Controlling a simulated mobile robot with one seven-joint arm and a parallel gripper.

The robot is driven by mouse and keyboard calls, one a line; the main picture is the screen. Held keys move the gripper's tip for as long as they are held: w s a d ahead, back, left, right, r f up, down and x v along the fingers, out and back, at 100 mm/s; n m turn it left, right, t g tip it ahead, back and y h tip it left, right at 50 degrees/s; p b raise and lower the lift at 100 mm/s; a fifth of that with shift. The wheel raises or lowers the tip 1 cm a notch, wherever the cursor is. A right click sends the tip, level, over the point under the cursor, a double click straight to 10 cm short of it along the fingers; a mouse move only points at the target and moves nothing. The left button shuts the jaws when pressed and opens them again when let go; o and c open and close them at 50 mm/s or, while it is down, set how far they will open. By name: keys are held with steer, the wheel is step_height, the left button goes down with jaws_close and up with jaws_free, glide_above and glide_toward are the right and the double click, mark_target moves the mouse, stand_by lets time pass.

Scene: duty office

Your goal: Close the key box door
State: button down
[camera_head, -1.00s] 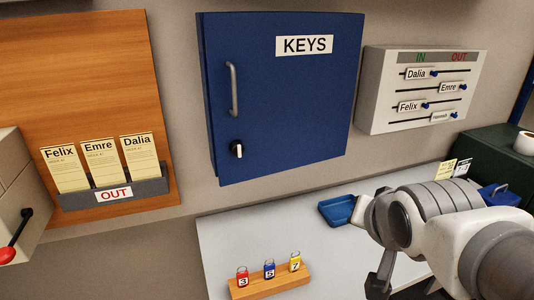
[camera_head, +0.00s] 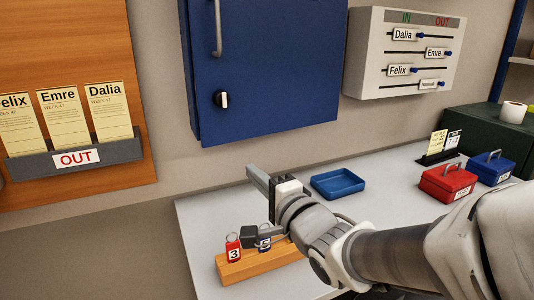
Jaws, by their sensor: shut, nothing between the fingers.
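The blue key box (camera_head: 192,75) hangs on the wall at the upper centre, its top cut off by the picture. Its door (camera_head: 285,80) lies over the box front with no clear gap showing; a slight gap I cannot rule out. The door has a grey bar handle (camera_head: 218,28) and a knob lock (camera_head: 222,99) near its left edge. My gripper (camera_head: 257,175) is shut and empty. It appears below the door's bottom edge, over the desk's back left part, and does not appear to touch the door.
On the desk (camera_head: 375,165), a wooden rack (camera_head: 262,262) with key tags is partly behind my gripper. A blue tray (camera_head: 338,183), red box (camera_head: 447,183) and blue box (camera_head: 490,168) stand rightward. An IN/OUT board (camera_head: 400,55) hangs right of the key box.

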steer(key=shift+w+p, duration=0.55)
steer(key=shift+p, duration=1.1)
steer(key=p, duration=0.8)
glide_toward(222, 141)
steer(key=x, duration=0.7)
steer(key=shift+d+f, duration=0.15)
steer(key=shift+f, duration=0.2)
steer(key=shift+w, duration=0.1)
steer(key=b+x, duration=0.1)
steer(key=x, duration=0.2)
steer(key=shift+a+f+b, duration=0.1)
steer(key=shift+a+b, duration=0.1)
steer(key=shift+b, duration=0.1)
steer(key=shift+w+a, duration=0.1)
steer(key=shift+w, duration=0.15)
steer(key=shift+r, duration=0.45)
steer(key=shift+a, duration=0.1)
